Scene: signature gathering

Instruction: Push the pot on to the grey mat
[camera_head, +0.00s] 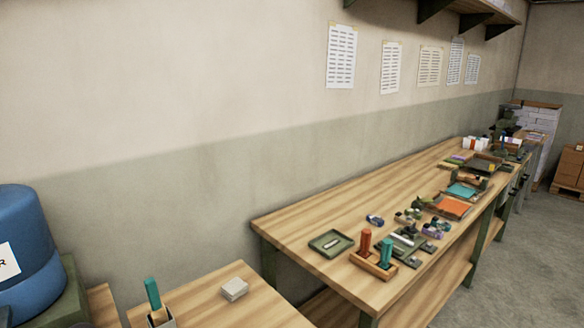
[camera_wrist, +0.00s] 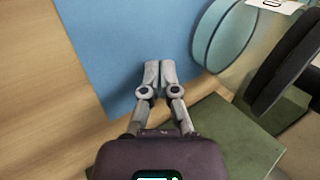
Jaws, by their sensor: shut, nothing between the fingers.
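My gripper (camera_wrist: 160,68) is shut and empty in the wrist view, its fingertips together in front of a flat blue area (camera_wrist: 115,35). A rounded teal thing (camera_wrist: 222,38) with a white label stands just right of the fingertips, apart from them; I cannot tell whether it is the pot. I cannot pick out a grey mat in either view. My gripper does not show in the head view.
In the wrist view, a dark rounded thing (camera_wrist: 284,62) lies right and a green block (camera_wrist: 245,140) lower right. Wood (camera_wrist: 45,80) is left. The head view shows a blue drum (camera_head: 22,240), a white stack (camera_head: 234,288) and a long cluttered bench (camera_head: 300,222).

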